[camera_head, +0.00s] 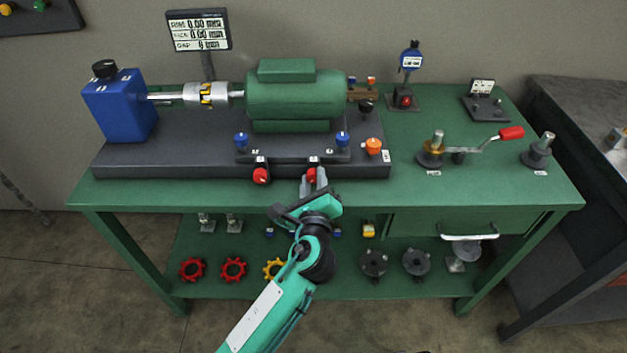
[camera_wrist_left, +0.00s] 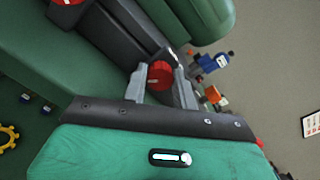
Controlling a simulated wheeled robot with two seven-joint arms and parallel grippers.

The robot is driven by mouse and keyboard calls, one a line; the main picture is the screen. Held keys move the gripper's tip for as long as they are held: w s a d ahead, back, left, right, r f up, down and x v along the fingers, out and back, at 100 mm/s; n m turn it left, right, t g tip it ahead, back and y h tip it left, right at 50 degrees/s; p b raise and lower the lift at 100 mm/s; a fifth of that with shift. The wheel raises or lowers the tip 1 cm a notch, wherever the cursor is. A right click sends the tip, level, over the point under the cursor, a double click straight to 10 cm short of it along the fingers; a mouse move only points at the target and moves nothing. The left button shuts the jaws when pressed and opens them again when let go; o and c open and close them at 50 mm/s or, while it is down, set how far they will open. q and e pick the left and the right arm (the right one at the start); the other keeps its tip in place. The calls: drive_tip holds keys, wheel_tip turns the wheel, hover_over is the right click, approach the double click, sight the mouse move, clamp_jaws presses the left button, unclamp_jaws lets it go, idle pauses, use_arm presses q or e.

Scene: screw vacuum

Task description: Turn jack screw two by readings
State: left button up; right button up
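Two red jack screw knobs sit on the front edge of the motor's base: the left one (camera_head: 260,175) and the right one (camera_head: 312,174). My left gripper (camera_head: 314,183) is at the right knob. In the left wrist view, that knob (camera_wrist_left: 160,74) lies between the two grey fingers (camera_wrist_left: 161,80), which stand apart with narrow gaps beside it; firm contact cannot be seen. The left knob shows partly at the top of that view (camera_wrist_left: 66,2). The display (camera_head: 198,31) shows several lines that seem to read zero. My right gripper is out of view.
The green motor (camera_head: 295,95) stands behind the knobs, with blue bolts (camera_head: 342,139) and an orange knob (camera_head: 373,147) nearby. A red-handled crank tool (camera_head: 508,134) and a blue-topped stand (camera_head: 410,58) are at right. The bench's front strip (camera_head: 200,193) is clear.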

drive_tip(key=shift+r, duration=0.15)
use_arm(q)
drive_tip(key=shift+n, duration=1.5)
drive_tip(key=o, duration=1)
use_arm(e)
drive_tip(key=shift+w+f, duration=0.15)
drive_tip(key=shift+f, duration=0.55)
